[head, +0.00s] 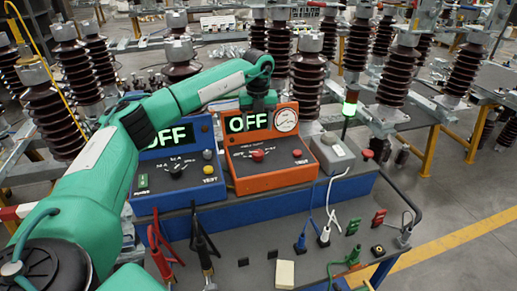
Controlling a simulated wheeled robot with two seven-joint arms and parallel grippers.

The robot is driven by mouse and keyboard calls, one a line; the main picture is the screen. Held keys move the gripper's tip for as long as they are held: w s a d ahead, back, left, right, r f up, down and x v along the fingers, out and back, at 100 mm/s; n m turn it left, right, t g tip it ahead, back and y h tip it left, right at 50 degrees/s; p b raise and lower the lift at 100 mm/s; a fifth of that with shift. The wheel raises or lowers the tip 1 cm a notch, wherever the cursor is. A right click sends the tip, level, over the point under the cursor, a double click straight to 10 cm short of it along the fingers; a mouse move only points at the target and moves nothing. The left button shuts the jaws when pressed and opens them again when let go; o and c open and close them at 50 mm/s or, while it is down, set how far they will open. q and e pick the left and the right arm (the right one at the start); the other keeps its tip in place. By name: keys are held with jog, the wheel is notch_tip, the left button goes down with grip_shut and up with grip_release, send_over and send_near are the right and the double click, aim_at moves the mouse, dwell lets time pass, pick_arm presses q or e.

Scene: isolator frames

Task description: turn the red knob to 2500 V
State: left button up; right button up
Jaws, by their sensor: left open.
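The red knob (257,155) sits on the sloped front panel of an orange tester box (250,180). The box's display reads OFF, and a round dial gauge is at its upper right. The scale marks around the knob are too small to read. My left arm reaches in from the left, over the blue box. My left gripper (259,103) points down by the top edge of the orange box, above the knob in the picture and apart from it. It is open and its fingertips are hard to make out. My right gripper is not in view.
A blue tester box (180,199) with a black knob, also reading OFF, stands left. A grey box (332,154) and lit green lamp (350,106) stand right. Red leads (160,250), black leads (203,240) and several clips lie on the dark bench front. Brown insulators stand behind.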

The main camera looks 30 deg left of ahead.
aim_at(258, 152)
pick_arm(q)
notch_tip(258, 152, down, 10)
jog(key=p, duration=0.3)
jog(key=shift+r, duration=0.15)
jog(key=shift+f+p, duration=0.3)
jog(key=shift+f, duration=0.45)
